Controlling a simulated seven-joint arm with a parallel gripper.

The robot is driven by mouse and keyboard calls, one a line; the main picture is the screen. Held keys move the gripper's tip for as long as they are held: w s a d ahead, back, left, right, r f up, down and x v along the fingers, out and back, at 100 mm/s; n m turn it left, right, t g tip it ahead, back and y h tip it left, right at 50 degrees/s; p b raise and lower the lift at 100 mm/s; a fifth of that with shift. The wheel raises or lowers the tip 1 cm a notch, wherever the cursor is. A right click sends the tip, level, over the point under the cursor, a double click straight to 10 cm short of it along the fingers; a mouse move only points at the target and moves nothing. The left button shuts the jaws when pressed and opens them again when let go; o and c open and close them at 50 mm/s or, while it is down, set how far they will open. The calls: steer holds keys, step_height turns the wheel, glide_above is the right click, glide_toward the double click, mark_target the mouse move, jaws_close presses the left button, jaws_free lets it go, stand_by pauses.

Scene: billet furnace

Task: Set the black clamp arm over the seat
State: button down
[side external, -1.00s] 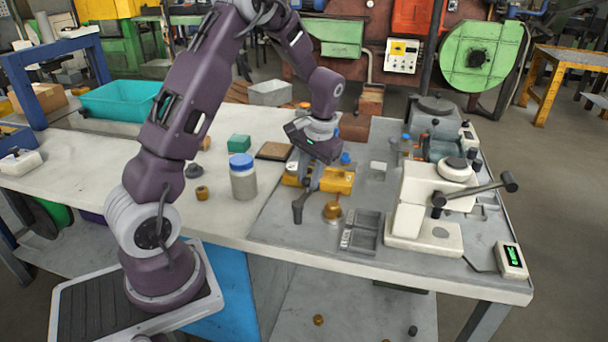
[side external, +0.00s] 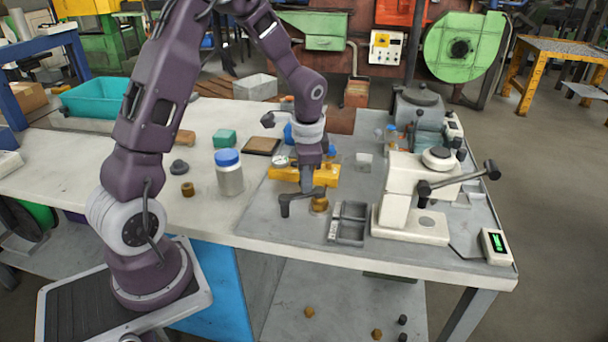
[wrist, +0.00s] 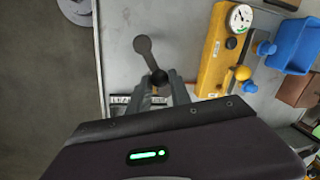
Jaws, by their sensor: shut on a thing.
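The black clamp arm (side external: 300,195) lies roughly level in front of the yellow fixture, its round end pointing left in the side view. In the wrist view the clamp arm (wrist: 147,58) runs up from a dark knob between my fingers to a round end. My gripper (side external: 308,186) points down and is shut on the clamp arm, near the end away from its round tip. The fingers also show in the wrist view (wrist: 160,92). A round brass piece (side external: 319,206) sits just below and right of the fingers. I cannot tell whether it is the seat.
The yellow fixture (side external: 325,177) with a dial gauge stands close behind my fingers. A grey divided tray (side external: 348,222) and a cream press (side external: 397,198) stand to the right. A blue-lidded jar (side external: 229,175) stands left. Bare grey mat (side external: 268,222) lies front left.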

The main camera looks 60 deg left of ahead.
steer(key=shift+d+m, duration=0.15)
steer(key=shift+m, duration=0.35)
steer(key=shift+s+d, duration=0.1)
steer(key=c, duration=1.2)
jaws_free()
steer(key=r, duration=0.4)
steer(key=d+r, duration=0.1)
steer(key=r, duration=0.2)
steer(key=shift+s+d, duration=0.1)
steer(key=shift+s, duration=0.25)
steer(key=s+d+r+n+t, duration=0.2)
steer(key=s+d+r, duration=0.5)
steer(key=r, duration=0.1)
steer(key=s+d+r+n+t, duration=0.1)
steer(key=s+d, duration=0.1)
steer(key=s, duration=0.2)
steer(key=s+d+r+n+h, duration=0.1)
steer(key=s+d, duration=0.1)
steer(key=s, duration=0.3)
steer(key=s+d+r+n+t+h, duration=0.1)
steer(key=s+d+n, duration=0.1)
steer(key=s+d, duration=0.1)
steer(key=shift+s+t, duration=0.3)
steer(key=shift+s, duration=0.6)
